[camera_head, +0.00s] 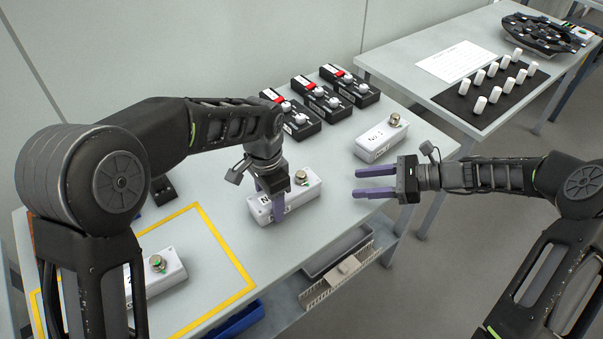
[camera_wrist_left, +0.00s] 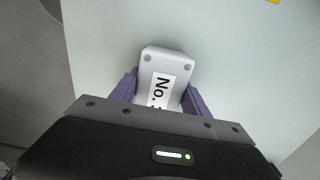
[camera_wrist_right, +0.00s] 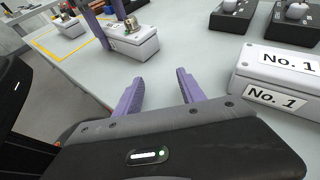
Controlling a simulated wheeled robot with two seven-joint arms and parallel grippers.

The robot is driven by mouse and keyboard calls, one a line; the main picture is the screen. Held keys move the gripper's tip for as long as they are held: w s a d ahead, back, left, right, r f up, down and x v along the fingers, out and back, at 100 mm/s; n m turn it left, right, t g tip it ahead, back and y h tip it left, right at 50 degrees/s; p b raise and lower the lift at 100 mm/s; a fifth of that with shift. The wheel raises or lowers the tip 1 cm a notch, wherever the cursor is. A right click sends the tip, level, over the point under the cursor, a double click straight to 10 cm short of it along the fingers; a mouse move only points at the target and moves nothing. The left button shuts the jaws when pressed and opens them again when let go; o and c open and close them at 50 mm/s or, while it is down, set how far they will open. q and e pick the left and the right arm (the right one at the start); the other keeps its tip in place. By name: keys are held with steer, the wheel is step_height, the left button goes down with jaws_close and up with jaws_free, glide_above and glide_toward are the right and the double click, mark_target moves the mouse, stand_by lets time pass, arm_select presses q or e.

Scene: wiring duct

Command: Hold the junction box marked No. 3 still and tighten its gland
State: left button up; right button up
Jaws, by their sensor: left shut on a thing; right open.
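The junction box held by my left gripper is a white box (camera_head: 300,197) in the middle of the table, with a brass gland (camera_head: 301,176) on its right end. In the left wrist view its label (camera_wrist_left: 161,90) reads "No." with the digit mostly hidden; it looks like a 3. My left gripper (camera_head: 271,204) is shut across the box, one finger on each long side. My right gripper (camera_head: 375,183) is open and empty, to the right of the box, fingers pointing left. The box and gland also show in the right wrist view (camera_wrist_right: 140,42), apart from the fingers.
Box No. 1 (camera_head: 381,140) stands at the back right, close to my right gripper. Another white box (camera_head: 160,275) sits inside the yellow outline at left. Several black boxes with knobs (camera_head: 322,103) line the back. A shelf with trays (camera_head: 340,272) is below the front edge.

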mark_target(305, 176)
steer(key=s+a+r+y, duration=0.1)
steer(key=a+y, duration=0.1)
steer(key=s+a+r+y, duration=0.1)
steer(key=r+y, duration=0.1)
steer(key=shift+s+a+r+t, duration=0.15)
steer(key=shift+s+a+t, duration=0.2)
steer(key=shift+s+t, duration=0.05)
steer(key=shift+s+a+r, duration=0.1)
steer(key=shift+a+r, duration=0.05)
steer(key=shift+r, duration=0.2)
steer(key=shift+a, duration=0.1)
steer(key=x, duration=1.2)
steer(key=shift+r, duration=0.15)
steer(key=shift+c, duration=0.2)
jaws_close()
